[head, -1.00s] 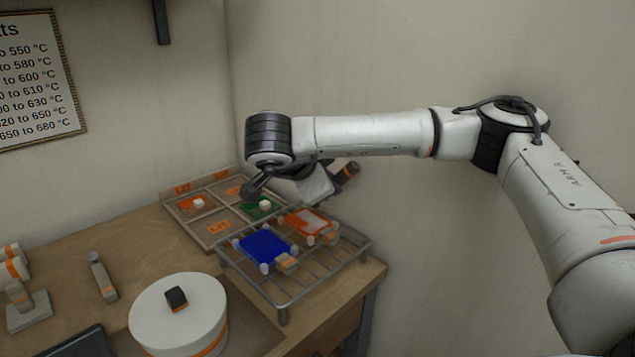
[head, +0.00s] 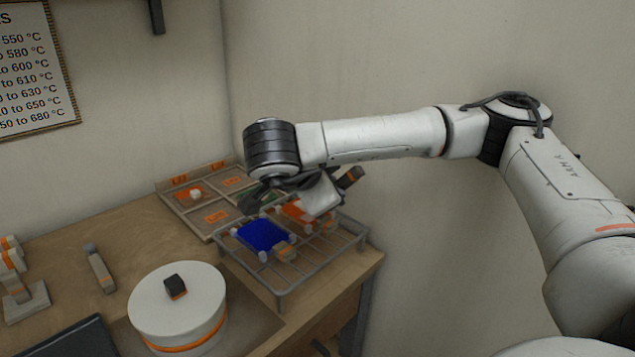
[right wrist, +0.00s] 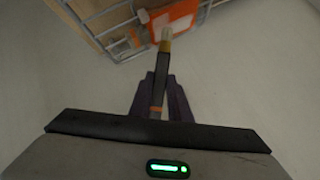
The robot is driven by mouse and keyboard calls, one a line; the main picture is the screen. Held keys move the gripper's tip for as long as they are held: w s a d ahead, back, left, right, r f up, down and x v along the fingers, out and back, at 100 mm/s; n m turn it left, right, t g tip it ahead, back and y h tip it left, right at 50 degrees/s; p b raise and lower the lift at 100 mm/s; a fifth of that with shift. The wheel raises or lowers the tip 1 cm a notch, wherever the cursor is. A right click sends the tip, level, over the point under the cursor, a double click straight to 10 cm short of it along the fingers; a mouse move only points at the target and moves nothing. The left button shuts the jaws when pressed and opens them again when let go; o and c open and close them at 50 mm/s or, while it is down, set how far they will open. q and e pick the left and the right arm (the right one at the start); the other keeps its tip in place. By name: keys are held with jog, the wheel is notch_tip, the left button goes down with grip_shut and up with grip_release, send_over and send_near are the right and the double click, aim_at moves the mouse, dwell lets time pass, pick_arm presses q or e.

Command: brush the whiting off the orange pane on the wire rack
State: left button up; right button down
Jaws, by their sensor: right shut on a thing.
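The orange pane (head: 294,211) lies on the wire rack (head: 284,294), partly covered by my right gripper in the head view. In the right wrist view the orange pane (right wrist: 184,20) is at the top, with a pale patch on it. My right gripper (right wrist: 160,82) is shut on a brush (right wrist: 166,48), whose pale tip overlaps the pane's near edge; I cannot tell if it touches. In the head view the brush's dark, orange-banded end (head: 350,178) sticks out behind the gripper. My left gripper is not in view.
A blue pane (head: 262,236) lies on the rack's left part. Behind is a divided tray (head: 196,222) with small pieces. A round white container (head: 178,310) with a dark knob stands in front left. A wall closes off the right side.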

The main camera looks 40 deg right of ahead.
jog(key=shift+s+d+f, duration=0.4)
jog(key=shift+s+d, duration=0.1)
jog(key=shift+d, duration=0.2)
notch_tip(320, 180, up, 6)
jog(key=p, duration=0.5)
jog(key=shift+d, duration=0.1)
jog(key=shift+r, duration=0.1)
notch_tip(320, 180, up, 10)
jog(key=shift+r, duration=0.25)
dwell(0.7)
